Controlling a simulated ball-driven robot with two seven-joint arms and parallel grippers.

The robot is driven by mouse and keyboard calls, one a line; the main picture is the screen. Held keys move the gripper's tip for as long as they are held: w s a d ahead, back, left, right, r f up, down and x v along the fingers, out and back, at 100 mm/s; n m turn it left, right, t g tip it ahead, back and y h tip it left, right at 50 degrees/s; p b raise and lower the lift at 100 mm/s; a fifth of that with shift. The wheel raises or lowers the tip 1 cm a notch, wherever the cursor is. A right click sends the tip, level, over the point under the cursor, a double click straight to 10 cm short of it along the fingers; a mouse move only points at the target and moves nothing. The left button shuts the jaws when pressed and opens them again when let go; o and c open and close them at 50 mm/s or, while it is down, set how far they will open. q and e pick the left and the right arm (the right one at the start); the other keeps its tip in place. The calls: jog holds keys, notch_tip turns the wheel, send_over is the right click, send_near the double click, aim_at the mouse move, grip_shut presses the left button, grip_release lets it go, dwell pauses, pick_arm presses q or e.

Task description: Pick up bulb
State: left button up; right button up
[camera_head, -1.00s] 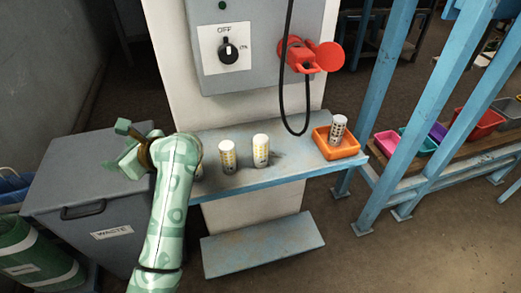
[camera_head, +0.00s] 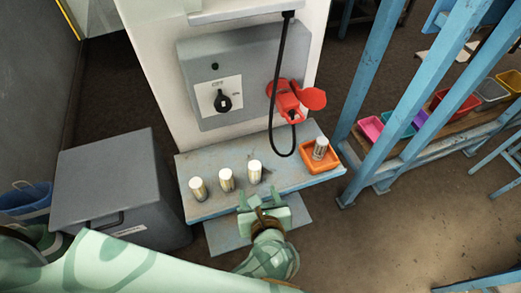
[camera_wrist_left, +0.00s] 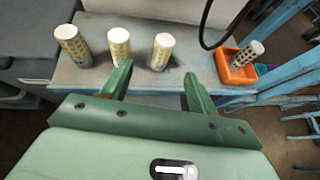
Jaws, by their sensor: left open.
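Three cylindrical bulbs with white tops and yellow-dotted sides stand upright in a row on the blue-grey shelf (camera_head: 290,182): a left one (camera_head: 199,189), a middle one (camera_head: 227,180) and a right one (camera_head: 254,171). They also show in the left wrist view, left (camera_wrist_left: 74,45), middle (camera_wrist_left: 119,46) and right (camera_wrist_left: 162,51). A darker-patterned bulb (camera_head: 320,148) stands tilted in an orange tray (camera_head: 334,166) at the shelf's right end. My left gripper (camera_head: 259,200) is open and empty at the shelf's front edge, its fingers pointing toward the right bulb, apart from it. My right gripper is not in view.
A grey switch box (camera_head: 250,75) with a red plug (camera_head: 289,100) and hanging black cable (camera_head: 271,110) is above the shelf. A grey waste bin (camera_head: 110,185) stands at left. Blue posts (camera_head: 385,100) rise at right. The shelf between the right bulb and the tray is clear.

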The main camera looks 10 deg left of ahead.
aim_at(255, 174)
pick_arm(q)
jog(key=b+x, duration=0.1)
jog(key=x, duration=0.2)
jog(key=b+x, duration=0.2)
jog(key=x, duration=0.1)
jog(key=b+x, duration=0.2)
jog(key=x, duration=0.2)
jog(key=shift+d+f, duration=0.3)
jog(key=shift+d, duration=0.1)
jog(key=b+x, duration=0.3)
jog(key=x, duration=0.2)
jog(key=shift+w+a+f, duration=0.1)
jog(key=shift+w+f, duration=0.1)
jog(key=shift+w, duration=0.05)
jog(key=shift+r, duration=0.15)
jog(key=c, duration=1.1)
